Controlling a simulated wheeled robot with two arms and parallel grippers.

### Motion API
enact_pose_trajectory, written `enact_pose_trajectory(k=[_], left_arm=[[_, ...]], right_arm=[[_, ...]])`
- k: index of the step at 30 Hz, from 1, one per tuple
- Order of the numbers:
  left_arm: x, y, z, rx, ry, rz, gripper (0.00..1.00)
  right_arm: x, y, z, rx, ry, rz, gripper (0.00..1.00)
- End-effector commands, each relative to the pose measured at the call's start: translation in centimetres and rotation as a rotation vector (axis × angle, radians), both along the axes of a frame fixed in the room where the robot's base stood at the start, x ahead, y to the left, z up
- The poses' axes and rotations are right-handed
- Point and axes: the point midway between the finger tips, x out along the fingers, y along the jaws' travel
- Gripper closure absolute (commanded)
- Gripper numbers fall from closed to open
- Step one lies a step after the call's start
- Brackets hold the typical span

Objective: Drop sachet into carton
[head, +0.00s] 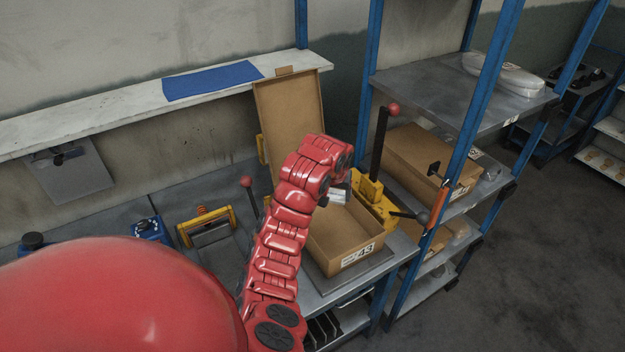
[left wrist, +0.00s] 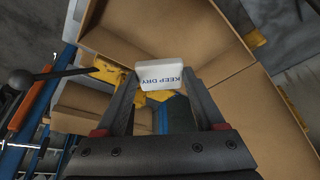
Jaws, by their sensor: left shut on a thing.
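The white sachet (left wrist: 160,74), printed KEEP DRY in blue, is pinched between the fingertips of my left gripper (left wrist: 160,84) in the left wrist view. In the head view the sachet (head: 337,197) shows as a small white patch just beyond my red left arm. The open brown carton (head: 345,258), with a label marked 43, stands on the bench with its lid (head: 290,108) raised at the back. The left gripper appears to be over the carton's opening; its fingers are mostly hidden by the arm in the head view. My right gripper is not in view.
A blue-framed rack (head: 455,95) with another carton (head: 430,155) is to the right. A yellow-handled tool (head: 205,226) lies on the bench to the left. A blue cloth (head: 212,80) lies on the wall ledge.

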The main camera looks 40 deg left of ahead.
Motion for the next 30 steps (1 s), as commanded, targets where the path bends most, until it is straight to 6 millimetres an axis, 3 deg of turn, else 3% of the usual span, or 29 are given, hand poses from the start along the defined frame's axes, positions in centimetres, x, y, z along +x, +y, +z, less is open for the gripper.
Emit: enact_pose_trajectory(k=[3,15,23,30], left_arm=[[0.7,2.1,0.7,-0.006,-0.002,0.024,0.8],[2.0,6.1,1.9,-0.002,-0.001,0.014,0.8],[2.1,6.3,1.5,-0.001,0.002,-0.007,0.8],[2.0,6.3,-0.9,-0.001,0.002,-0.005,0.8]], right_arm=[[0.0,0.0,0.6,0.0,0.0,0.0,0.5],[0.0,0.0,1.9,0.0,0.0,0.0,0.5],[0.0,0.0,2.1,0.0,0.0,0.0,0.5],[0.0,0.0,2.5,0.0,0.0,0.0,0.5]])
